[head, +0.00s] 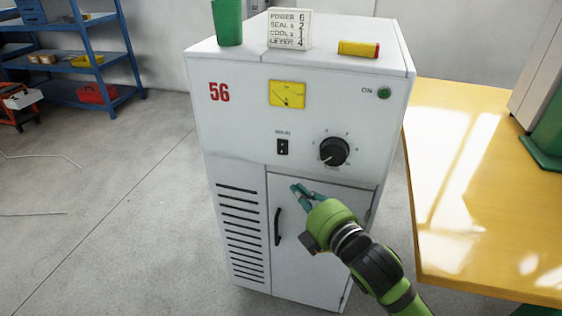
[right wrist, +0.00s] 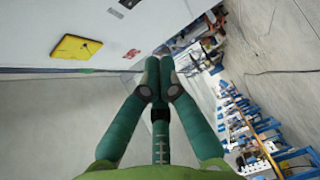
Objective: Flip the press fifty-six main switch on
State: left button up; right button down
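The press cabinet (head: 240,130) is white with a red number 56 (head: 219,92). Its main switch (head: 282,147) is a small black rocker under the yellow meter (head: 287,94), left of the black dial (head: 334,151). Its position is too small to tell. My right gripper (head: 298,189) is below the switch, in front of the cabinet door, apart from the switch. In the right wrist view its fingertips (right wrist: 159,64) are together with nothing between them. A small dark piece at that view's top edge looks like the switch (right wrist: 128,3). My left gripper is out of view.
A green cup (head: 227,22), a sign (head: 289,29) and a yellow-red block (head: 359,49) stand on the cabinet top. A dark green ON lamp (head: 384,93) is at the upper right. A yellow table (head: 470,190) stands right; blue shelving (head: 75,50) is at the back left.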

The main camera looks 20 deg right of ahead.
send_near(282, 148)
jog(key=w+a+f, duration=0.2)
jog(key=w+a, duration=0.1)
jog(key=a, duration=0.2)
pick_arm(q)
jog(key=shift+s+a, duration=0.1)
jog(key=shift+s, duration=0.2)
pick_arm(e)
jog(key=w, duration=0.1)
jog(key=w+d, duration=0.2)
jog(key=shift+w+f, duration=0.1)
jog(key=shift+f, duration=0.2)
